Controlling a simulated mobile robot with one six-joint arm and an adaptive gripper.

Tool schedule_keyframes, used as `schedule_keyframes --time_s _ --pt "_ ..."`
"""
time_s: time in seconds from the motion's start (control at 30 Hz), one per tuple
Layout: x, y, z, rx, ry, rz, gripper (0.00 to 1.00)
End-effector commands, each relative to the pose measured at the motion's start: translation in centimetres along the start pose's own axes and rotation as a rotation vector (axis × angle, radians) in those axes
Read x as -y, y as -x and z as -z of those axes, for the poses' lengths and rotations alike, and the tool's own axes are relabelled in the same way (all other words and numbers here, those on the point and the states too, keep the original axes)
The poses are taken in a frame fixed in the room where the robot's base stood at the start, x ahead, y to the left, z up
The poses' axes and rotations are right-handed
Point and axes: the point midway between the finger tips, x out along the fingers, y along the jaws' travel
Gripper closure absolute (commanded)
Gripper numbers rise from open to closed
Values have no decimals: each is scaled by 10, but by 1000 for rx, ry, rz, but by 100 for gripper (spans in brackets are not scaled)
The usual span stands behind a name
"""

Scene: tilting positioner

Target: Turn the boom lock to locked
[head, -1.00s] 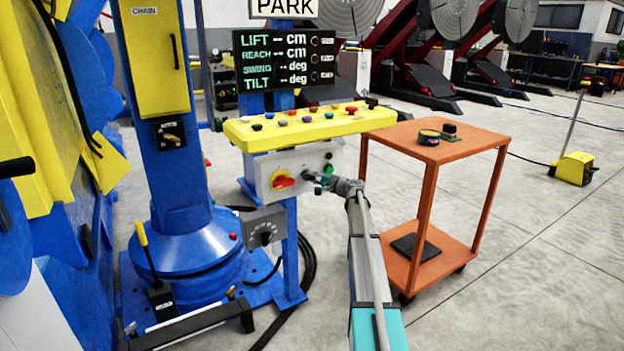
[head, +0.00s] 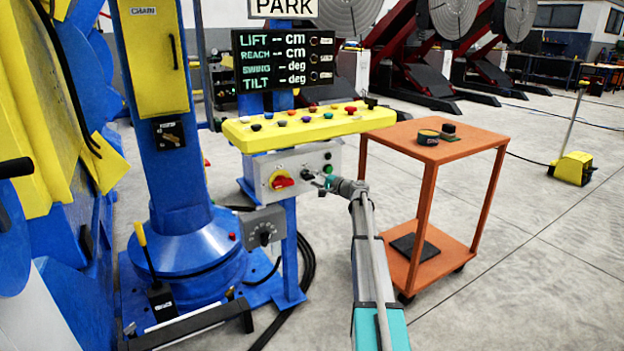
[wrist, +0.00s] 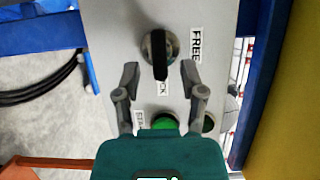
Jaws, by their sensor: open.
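The boom lock (wrist: 158,52) is a black bar handle on a round grey base, on the grey face of the control box. In the wrist view its bar points down toward a partly covered label ending in "CK"; a "FREE" label stands to its right. In the head view the lock (head: 307,175) is small beside my gripper. My gripper (wrist: 160,72) is open and empty, one finger on each side of the bar's lower end, with gaps visible on both sides. It also shows in the head view (head: 322,183). Whether the fingertips reach the bar's depth I cannot tell.
A green button (wrist: 164,121) lies below the lock, between my fingers. A yellow button console (head: 300,124) overhangs the box. An orange cart (head: 432,150) stands right of my arm.

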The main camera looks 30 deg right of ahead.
Motion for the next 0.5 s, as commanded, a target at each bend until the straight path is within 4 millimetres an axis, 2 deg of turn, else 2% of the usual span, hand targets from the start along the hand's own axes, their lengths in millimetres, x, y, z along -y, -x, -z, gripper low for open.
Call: schedule_keyframes --time_s 0.5 --pt "0 80 -1 -3 0 -1 47"
